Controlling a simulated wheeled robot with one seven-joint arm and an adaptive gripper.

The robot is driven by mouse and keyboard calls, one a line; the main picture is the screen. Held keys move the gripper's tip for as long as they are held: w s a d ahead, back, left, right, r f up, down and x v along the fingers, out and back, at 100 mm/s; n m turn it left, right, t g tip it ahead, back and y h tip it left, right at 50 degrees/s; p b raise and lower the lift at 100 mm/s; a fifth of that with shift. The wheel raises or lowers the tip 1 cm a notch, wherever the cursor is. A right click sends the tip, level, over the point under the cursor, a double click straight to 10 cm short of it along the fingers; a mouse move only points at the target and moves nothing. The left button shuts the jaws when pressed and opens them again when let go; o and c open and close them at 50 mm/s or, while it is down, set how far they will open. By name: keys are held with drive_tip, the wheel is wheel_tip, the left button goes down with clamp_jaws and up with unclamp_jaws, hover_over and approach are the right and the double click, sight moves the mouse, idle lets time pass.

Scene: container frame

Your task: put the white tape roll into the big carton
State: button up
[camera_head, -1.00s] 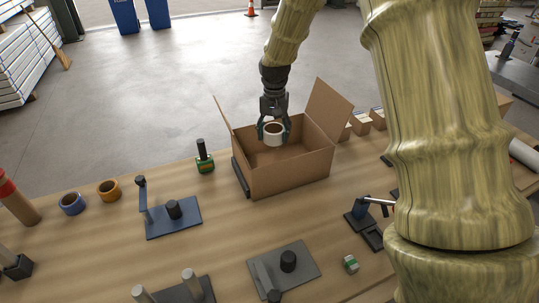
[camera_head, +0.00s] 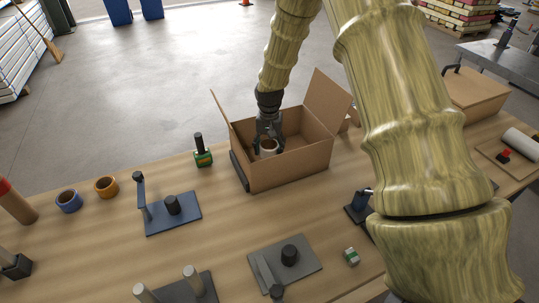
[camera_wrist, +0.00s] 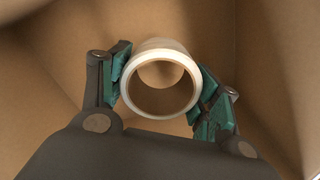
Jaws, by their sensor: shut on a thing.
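The big carton (camera_head: 290,165) stands open on the table with its flaps up. My gripper (camera_head: 268,143) reaches down into it from above. The white tape roll (camera_head: 269,146) is between my fingers, inside the carton's walls. In the wrist view, my gripper (camera_wrist: 165,88) has its two green-padded fingers pressed on opposite sides of the tape roll (camera_wrist: 190,72), with the roll's hole facing the camera. The brown carton walls (camera_wrist: 270,70) surround it there. The front wall hides the carton floor in the head view, so I cannot tell whether the roll touches it.
A blue tape roll (camera_head: 68,201) and an orange tape roll (camera_head: 106,187) lie at the left. A green-based stamp (camera_head: 202,151) stands left of the carton. A blue fixture plate (camera_head: 173,214) and a grey one (camera_head: 284,263) lie in front. A closed carton (camera_head: 478,92) is at the right.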

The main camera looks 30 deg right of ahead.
sight(269, 155)
drive_tip(key=shift+f+p, duration=0.6)
drive_tip(key=shift+f, duration=1.4)
drive_tip(key=shift+f, duration=0.15)
drive_tip(key=o, duration=1)
drive_tip(key=shift+r, duration=0.2)
wheel_tip(269, 155, up, 12)
drive_tip(key=b, duration=0.4)
